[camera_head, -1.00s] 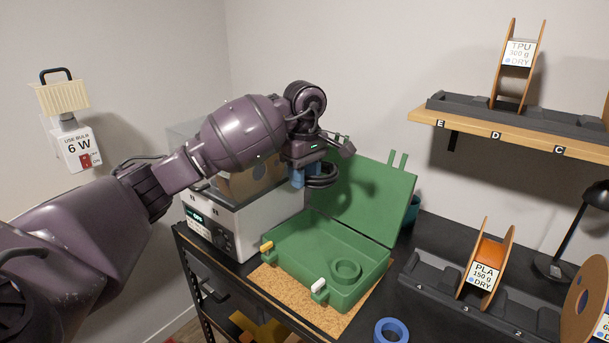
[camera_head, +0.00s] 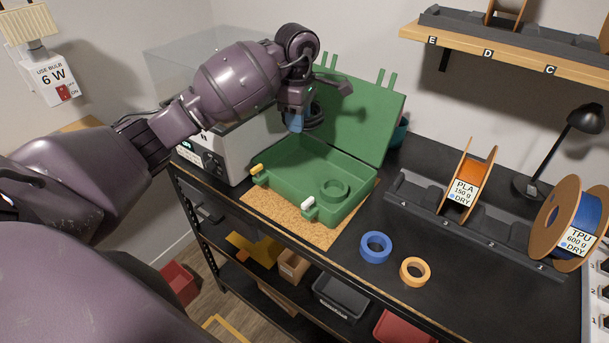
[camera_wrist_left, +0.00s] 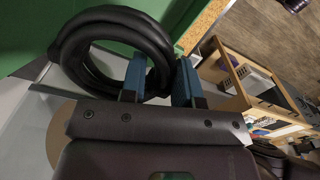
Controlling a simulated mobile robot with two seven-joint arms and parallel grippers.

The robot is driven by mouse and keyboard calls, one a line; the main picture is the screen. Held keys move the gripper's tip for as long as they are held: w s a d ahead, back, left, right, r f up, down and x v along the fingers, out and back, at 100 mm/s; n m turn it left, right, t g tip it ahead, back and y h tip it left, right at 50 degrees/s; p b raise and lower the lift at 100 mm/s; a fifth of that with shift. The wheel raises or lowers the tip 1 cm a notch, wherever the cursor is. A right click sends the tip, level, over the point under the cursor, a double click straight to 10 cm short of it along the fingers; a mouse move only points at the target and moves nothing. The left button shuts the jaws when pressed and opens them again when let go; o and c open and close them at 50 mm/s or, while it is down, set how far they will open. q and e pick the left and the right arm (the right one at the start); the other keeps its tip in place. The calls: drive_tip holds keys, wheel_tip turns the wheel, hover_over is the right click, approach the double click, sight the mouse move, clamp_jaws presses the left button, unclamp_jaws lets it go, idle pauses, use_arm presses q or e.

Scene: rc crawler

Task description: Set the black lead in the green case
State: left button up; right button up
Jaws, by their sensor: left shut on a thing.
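My left gripper (camera_head: 297,122) hangs above the back left part of the open green case (camera_head: 345,208). It is shut on the black lead (camera_head: 315,119), a coiled loop that shows beside the blue fingers. In the left wrist view the thick black coil (camera_wrist_left: 84,62) runs between the blue fingers (camera_wrist_left: 160,80), with green of the case (camera_wrist_left: 25,30) behind it. The case's lid stands up at the back, and a green ring is inside on the right. The lead is above the case floor. My right gripper is not in view.
The case sits on a cork mat (camera_head: 262,210). A white machine (camera_head: 240,150) with a clear cover stands close on the left. A blue tape roll (camera_head: 376,247), an orange tape roll (camera_head: 415,271) and a spool rack (camera_head: 430,205) are on the right. A black lamp (camera_head: 584,120) stands behind.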

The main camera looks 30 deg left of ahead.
use_arm(q)
drive_tip(key=p, duration=0.2)
hover_over(299, 184)
wheel_tip(299, 184, down, 13)
drive_tip(key=shift+f, duration=0.15)
wheel_tip(299, 184, down, 4)
drive_tip(key=shift+r, duration=0.25)
drive_tip(key=shift+f, duration=0.35)
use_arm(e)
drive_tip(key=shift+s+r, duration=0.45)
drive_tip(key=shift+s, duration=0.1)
use_arm(q)
drive_tip(key=shift+f, duration=0.1)
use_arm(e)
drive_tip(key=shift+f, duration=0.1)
use_arm(q)
drive_tip(key=o, duration=0.5)
drive_tip(key=shift+f, duration=0.1)
drive_tip(key=o, duration=0.5)
drive_tip(key=shift+r, duration=0.35)
wheel_tip(299, 184, up, 12)
drive_tip(key=b, duration=0.2)
drive_tip(key=shift+f, duration=0.15)
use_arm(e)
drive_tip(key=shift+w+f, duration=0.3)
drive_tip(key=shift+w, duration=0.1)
